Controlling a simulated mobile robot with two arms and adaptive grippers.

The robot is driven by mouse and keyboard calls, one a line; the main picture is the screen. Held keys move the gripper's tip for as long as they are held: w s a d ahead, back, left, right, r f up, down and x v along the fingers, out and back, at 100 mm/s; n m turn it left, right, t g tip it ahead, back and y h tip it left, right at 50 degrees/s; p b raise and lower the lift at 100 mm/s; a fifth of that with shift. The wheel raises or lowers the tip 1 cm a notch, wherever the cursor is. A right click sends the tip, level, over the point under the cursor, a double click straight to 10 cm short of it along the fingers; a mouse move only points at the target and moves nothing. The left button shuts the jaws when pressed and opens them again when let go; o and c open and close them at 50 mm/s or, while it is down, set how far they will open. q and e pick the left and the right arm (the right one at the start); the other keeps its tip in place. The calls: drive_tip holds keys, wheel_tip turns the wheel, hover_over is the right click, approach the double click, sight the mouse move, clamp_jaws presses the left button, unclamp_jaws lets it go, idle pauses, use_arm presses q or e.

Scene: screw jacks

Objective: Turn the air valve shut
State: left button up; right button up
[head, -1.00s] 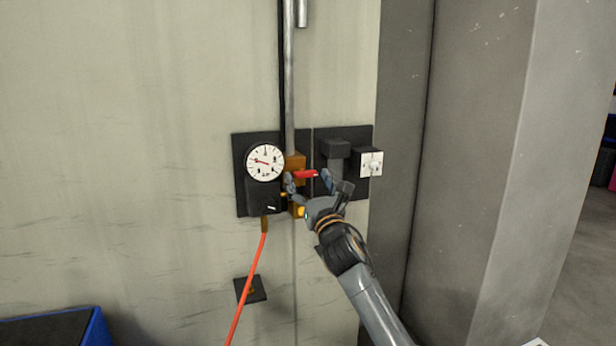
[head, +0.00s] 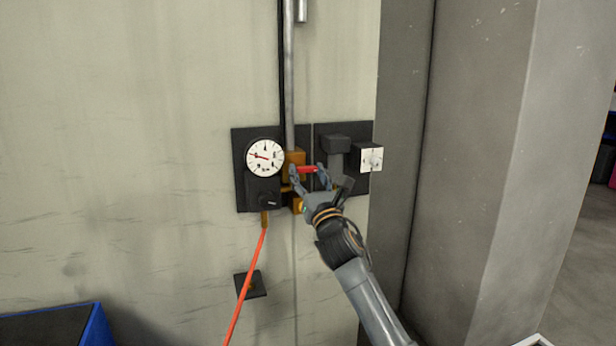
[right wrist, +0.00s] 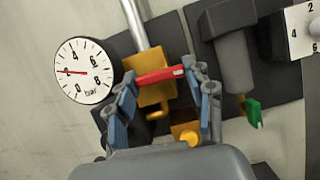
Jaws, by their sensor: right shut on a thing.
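The air valve's red handle (head: 307,169) lies roughly level across the front of the brass valve body (head: 297,158). In the right wrist view the handle (right wrist: 160,74) spans the gap between the fingers, with the brass body (right wrist: 150,88) behind it. My right gripper (head: 308,173) has its fingertips at the two ends of the handle and is shut on it. The fingertips (right wrist: 160,79) partly cover the handle's ends. My left gripper is in neither view.
A round gauge (head: 265,158) sits close left of the valve, its needle pointing left. A red hose (head: 246,285) hangs below it. A dark block (head: 335,146) and a white-faced dial box (head: 371,158) stand close right. A grey pillar (head: 480,180) is further right.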

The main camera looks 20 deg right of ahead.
drive_tip(key=m+h, duration=0.2)
drive_tip(key=m, duration=0.2)
drive_tip(key=m+g+h+b, duration=0.1)
drive_tip(key=m+h, duration=0.1)
drive_tip(key=m, duration=0.2)
drive_tip(key=m+g+h, duration=0.1)
drive_tip(key=m, duration=0.2)
drive_tip(key=shift+a+r+m+h, duration=0.15)
drive_tip(key=shift+a+m+h, duration=0.1)
drive_tip(key=shift+m+h, duration=0.15)
drive_tip(key=m+g, duration=0.1)
drive_tip(key=m, duration=0.1)
drive_tip(key=m+h+p, duration=0.1)
drive_tip(key=m, duration=0.2)
drive_tip(key=shift+r+g, duration=0.2)
drive_tip(key=shift+g, duration=0.2)
drive_tip(key=shift+m+g+p, duration=0.9)
drive_tip(key=shift+m+p, duration=0.6)
drive_tip(key=shift+m, duration=0.8)
drive_tip(key=shift+f, duration=0.1)
drive_tip(key=o, duration=1.2)
drive_tip(key=shift+c, duration=0.2)
